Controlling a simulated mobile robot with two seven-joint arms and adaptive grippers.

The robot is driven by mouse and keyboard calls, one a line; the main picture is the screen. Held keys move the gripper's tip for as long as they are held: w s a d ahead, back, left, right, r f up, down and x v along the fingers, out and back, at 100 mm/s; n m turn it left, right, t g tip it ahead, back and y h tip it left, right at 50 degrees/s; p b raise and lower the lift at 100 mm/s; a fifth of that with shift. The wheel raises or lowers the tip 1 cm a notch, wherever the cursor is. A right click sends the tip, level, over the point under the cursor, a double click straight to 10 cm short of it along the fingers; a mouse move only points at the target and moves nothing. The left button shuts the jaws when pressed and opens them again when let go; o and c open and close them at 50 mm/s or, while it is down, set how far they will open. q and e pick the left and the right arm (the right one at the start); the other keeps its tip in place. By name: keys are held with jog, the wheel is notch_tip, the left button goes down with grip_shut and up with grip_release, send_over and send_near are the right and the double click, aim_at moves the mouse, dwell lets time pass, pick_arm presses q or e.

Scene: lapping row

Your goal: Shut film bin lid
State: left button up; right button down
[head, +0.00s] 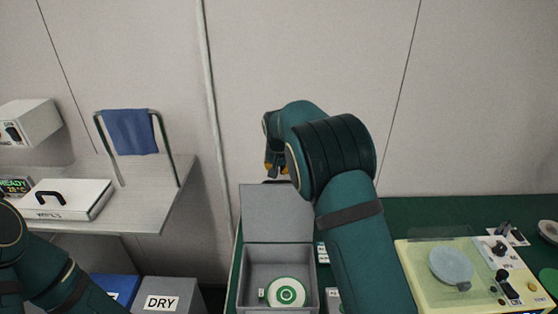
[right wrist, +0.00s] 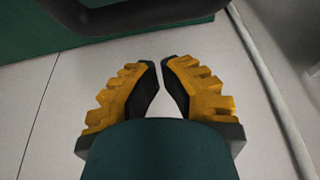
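The film bin (head: 249,278) is a grey open-topped box at the bottom centre of the head view. Its lid (head: 275,212) stands up at the back edge, open. A white and green round roll (head: 287,292) lies inside. My right gripper (head: 277,172) hangs just above and behind the lid's upper edge, fingers pointing down. In the right wrist view its yellow-backed fingers (right wrist: 160,62) nearly meet at the tips, with nothing between them. My right forearm covers the area right of the bin. My left arm shows at the lower left; its gripper is out of view.
A yellowish machine (head: 432,292) with a round plate stands right on the green bench (head: 400,215). A grey DRY bin (head: 180,292) and a blue bin (head: 118,286) stand left. A shelf (head: 150,215) holds a white case (head: 80,200) and a rail with a blue cloth (head: 130,132).

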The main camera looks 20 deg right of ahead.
jog(key=shift+s+a+r, duration=0.1)
jog(key=shift+s+a, duration=0.15)
jog(key=shift+s, duration=0.45)
jog(key=shift+s+a, duration=0.2)
jog(key=shift+s, duration=0.5)
